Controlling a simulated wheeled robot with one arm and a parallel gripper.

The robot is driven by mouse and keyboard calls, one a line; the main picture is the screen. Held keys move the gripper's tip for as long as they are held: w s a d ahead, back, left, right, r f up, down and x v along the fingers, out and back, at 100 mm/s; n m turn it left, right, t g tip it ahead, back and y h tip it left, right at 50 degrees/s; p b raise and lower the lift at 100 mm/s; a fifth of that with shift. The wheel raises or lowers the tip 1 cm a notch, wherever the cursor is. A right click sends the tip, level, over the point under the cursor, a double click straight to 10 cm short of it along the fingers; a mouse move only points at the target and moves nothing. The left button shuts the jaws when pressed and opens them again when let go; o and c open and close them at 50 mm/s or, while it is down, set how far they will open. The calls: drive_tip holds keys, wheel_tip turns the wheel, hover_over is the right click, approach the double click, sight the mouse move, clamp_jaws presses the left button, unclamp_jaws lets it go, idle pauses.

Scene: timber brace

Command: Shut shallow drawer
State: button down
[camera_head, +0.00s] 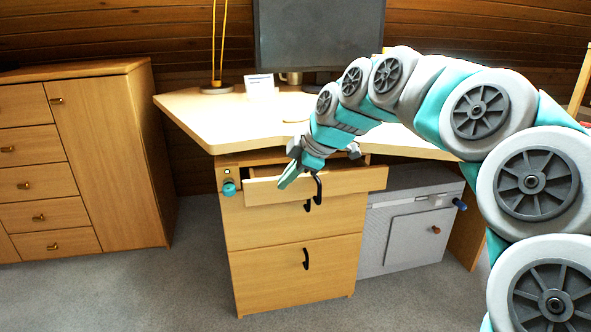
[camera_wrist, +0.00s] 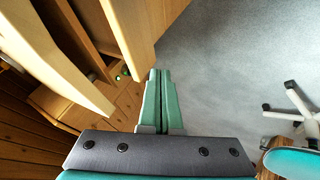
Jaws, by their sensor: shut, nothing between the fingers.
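The shallow drawer (camera_head: 350,182) is the top drawer of the wooden pedestal under the desk. It stands pulled out, with a gap showing behind its front panel and a black handle (camera_head: 318,188) on the front. My gripper (camera_head: 283,185) is shut and empty, pointing down and overlapping the left half of the drawer front. In the wrist view, the closed green fingers (camera_wrist: 160,74) have a pale wooden panel (camera_wrist: 132,30) just beyond and to their left, and floor to their right. I cannot tell whether the fingers touch the drawer.
Two deeper drawers (camera_head: 295,265) below are shut. The desk top (camera_head: 215,120) overhangs the pedestal and carries a monitor (camera_head: 318,35) and a lamp. A grey cabinet (camera_head: 408,225) stands right of the pedestal; a wooden cabinet (camera_head: 110,165) stands left. Carpet in front is clear.

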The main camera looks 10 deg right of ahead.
drive_tip(key=shift+w+a+f, duration=0.2)
drive_tip(key=shift+w+f, duration=0.25)
drive_tip(key=shift+w, duration=0.5)
drive_tip(key=shift+w+a+f, duration=0.2)
drive_tip(key=shift+w+f, duration=0.25)
drive_tip(key=shift+w, duration=0.45)
drive_tip(key=shift+w+a+f, duration=0.2)
drive_tip(key=shift+w+f, duration=0.25)
drive_tip(key=shift+w, duration=0.5)
drive_tip(key=shift+w, duration=0.2)
drive_tip(key=w+p, duration=0.1)
drive_tip(key=w, duration=0.8)
drive_tip(key=shift+w, duration=0.1)
drive_tip(key=shift+w+r, duration=0.15)
drive_tip(key=shift+w, duration=0.05)
